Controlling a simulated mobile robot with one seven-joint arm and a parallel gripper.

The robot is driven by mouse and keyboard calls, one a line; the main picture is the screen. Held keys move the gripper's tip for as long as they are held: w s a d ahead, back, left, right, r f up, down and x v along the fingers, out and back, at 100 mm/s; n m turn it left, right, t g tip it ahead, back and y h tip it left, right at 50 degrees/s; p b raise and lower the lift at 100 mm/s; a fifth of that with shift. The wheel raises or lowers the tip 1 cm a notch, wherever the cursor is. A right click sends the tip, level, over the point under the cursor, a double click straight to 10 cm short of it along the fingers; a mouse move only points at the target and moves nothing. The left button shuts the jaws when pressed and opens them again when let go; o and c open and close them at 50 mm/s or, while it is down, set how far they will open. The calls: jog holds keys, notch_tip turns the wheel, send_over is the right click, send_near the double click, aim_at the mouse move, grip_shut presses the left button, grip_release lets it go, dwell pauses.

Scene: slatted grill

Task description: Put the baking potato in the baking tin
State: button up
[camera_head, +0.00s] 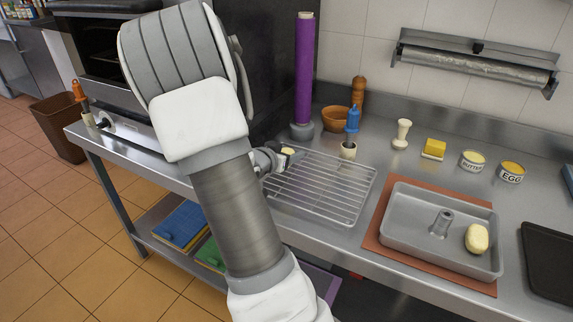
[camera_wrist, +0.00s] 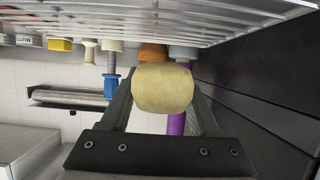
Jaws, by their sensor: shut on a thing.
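My gripper (camera_head: 275,158) is shut on a pale yellow baking potato (camera_head: 288,151) at the left back part of the slatted rack (camera_head: 322,190). In the wrist view the potato (camera_wrist: 163,88) sits between the two fingers, close to the rack's wires; I cannot tell whether it touches them. The grey rectangular baking tin (camera_head: 396,212) stands to the right of the rack. My arm hides part of the rack's left side.
The tin stands on a reddish-brown mat (camera_head: 376,243). A blue-handled brush in a pot (camera_head: 349,149), wooden bowl (camera_head: 335,119), pepper mill (camera_head: 358,92) and purple roll (camera_head: 304,75) stand behind the rack. Butter (camera_head: 434,148) and labelled cans (camera_head: 472,160) line the back. A dark tray (camera_head: 548,260) lies at right.

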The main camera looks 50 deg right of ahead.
jog(key=shift+w+f, duration=0.15)
jog(key=shift+w, duration=0.1)
jog(key=shift+f+b, duration=0.35)
jog(key=shift+f, duration=1.45)
jog(key=shift+a+f, duration=0.1)
jog(key=shift+f, duration=0.2)
jog(key=o, duration=1.4)
jog(key=shift+r, duration=0.1)
jog(key=shift+o, duration=0.2)
